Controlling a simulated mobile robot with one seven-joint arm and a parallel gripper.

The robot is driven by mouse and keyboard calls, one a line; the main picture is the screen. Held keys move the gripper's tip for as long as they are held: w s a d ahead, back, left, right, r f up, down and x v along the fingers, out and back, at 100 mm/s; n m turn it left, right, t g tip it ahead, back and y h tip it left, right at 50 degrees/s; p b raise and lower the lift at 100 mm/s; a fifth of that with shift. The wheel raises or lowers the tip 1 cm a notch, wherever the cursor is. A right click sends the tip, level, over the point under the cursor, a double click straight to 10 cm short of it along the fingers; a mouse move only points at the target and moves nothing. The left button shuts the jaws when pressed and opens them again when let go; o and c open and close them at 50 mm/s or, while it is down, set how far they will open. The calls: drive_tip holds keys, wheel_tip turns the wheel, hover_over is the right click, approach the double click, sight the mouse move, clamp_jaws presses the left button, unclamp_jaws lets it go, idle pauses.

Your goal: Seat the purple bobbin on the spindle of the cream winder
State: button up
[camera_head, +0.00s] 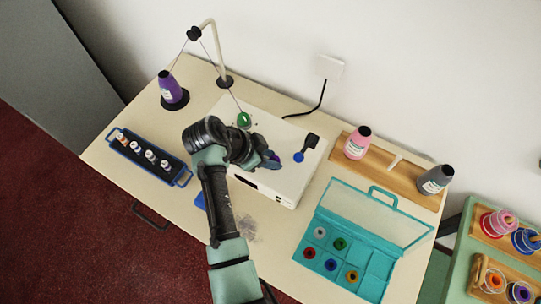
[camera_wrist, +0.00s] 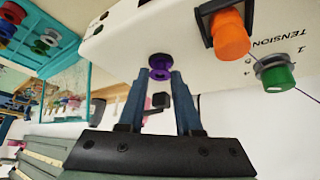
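The cream winder (camera_head: 283,187) sits in the middle of the counter; its face fills the top of the wrist view (camera_wrist: 120,40). My gripper (camera_wrist: 160,80) is over the winder, its two blue fingers closed on the small purple bobbin (camera_wrist: 160,62) at their tips. In the head view my gripper (camera_head: 272,161) mostly hides the bobbin. I cannot make out the spindle in either view; whether the bobbin touches it cannot be told.
A black lever with blue knob (camera_head: 299,156) stands on the winder. A thread stand and purple cone (camera_head: 167,87) are at the left, with a blue tray (camera_head: 180,182) of small bobbins. An open teal case (camera_head: 333,283) holds several bobbins.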

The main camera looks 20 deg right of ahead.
drive_tip(key=o, duration=0.4)
drive_tip(key=shift+o, duration=0.2)
drive_tip(key=b+v, duration=0.2)
drive_tip(key=v, duration=1.1)
drive_tip(key=shift+d, duration=0.1)
